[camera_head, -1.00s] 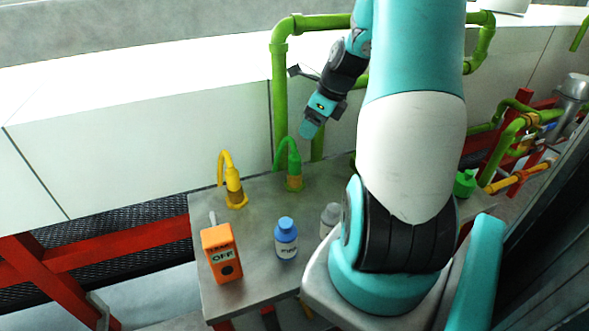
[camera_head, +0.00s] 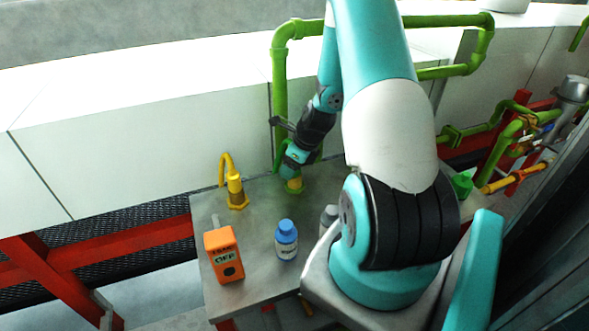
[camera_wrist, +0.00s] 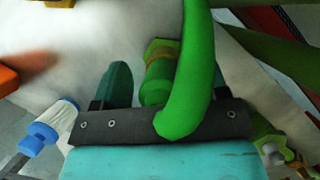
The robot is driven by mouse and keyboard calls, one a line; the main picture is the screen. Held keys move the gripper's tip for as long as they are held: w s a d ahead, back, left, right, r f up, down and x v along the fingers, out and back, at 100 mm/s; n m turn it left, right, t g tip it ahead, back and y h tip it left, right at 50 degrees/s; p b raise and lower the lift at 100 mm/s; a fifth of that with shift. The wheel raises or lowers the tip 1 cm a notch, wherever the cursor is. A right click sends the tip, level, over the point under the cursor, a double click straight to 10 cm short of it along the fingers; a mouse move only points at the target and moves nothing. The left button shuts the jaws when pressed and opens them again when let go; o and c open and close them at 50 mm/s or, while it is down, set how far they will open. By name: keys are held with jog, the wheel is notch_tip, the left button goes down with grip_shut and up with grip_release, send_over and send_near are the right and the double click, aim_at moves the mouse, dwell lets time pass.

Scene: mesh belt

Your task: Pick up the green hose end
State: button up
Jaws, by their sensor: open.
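The green hose end stands upright on the grey table (camera_head: 262,208), its green hose arching over. In the head view my gripper hides most of it, leaving the brass-coloured fitting (camera_head: 294,186) showing at its base. In the wrist view the green hose end (camera_wrist: 157,82) lies between my fingers, and its arched hose (camera_wrist: 200,70) passes close in front of the camera, across the gripper body. My gripper (camera_head: 292,172) is open and low over it; it also shows in the wrist view (camera_wrist: 166,84), the right finger mostly hidden by the hose. I cannot tell whether either finger touches it.
A yellow hose end (camera_head: 235,190) stands to the left. An orange OFF box (camera_head: 223,255), a blue bottle (camera_head: 286,240) and a partly hidden grey bottle (camera_head: 328,217) stand nearer the front. Green pipes (camera_head: 281,100) and a white wall (camera_head: 130,150) rise behind.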

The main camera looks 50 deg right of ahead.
jog(key=c, duration=1.2)
jog(key=shift+o, duration=0.2)
